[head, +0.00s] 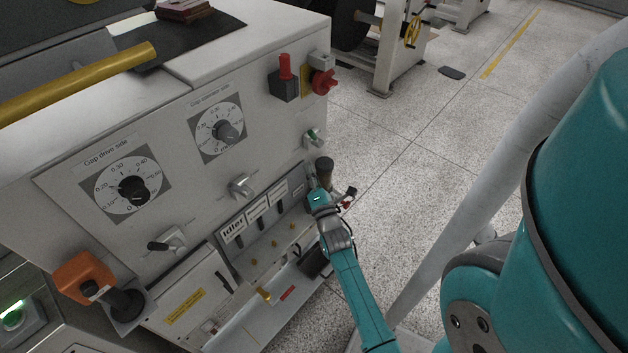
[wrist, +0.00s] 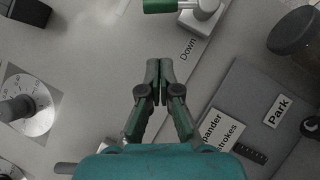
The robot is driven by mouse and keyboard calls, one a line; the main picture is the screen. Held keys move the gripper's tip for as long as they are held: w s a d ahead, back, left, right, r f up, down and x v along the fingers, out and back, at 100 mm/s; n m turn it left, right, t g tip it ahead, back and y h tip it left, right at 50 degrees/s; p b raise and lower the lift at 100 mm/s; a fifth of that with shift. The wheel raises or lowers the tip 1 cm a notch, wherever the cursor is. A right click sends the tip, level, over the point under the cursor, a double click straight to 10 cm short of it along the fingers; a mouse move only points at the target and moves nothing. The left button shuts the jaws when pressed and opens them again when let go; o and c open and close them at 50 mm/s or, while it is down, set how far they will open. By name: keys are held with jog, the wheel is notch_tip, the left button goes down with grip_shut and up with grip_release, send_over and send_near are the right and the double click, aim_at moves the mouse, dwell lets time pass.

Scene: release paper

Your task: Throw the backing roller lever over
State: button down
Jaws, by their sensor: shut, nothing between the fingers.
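My gripper (head: 312,172) is at the right end of the grey control panel. In the wrist view its fingers (wrist: 158,66) are together and empty. A lever with a short green handle (wrist: 160,5) and a metal hub is at the top of the wrist view, beyond the fingertips and apart from them. A "Down" label is beside it. It appears to be the small lever (head: 314,138) just above my gripper in the head view. Two similar levers are farther left, one in the middle (head: 241,186) and one lower left (head: 172,241). No readable label names the backing roller lever.
A dark round knob (wrist: 295,33) stands out right of my gripper. A lower panel (wrist: 258,98) has "Park" and partly hidden labels. Two gap dials (head: 218,132) (head: 128,188) and a red switch (head: 322,80) are on the panel. Open floor (head: 400,150) lies to the right.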

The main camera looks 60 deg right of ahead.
aim_at(314, 138)
jog(key=w+d+r, duration=0.2)
jog(key=d+r, duration=0.1)
jog(key=d, duration=0.3)
jog(key=shift+w, duration=0.4)
jog(key=shift+d, duration=0.1)
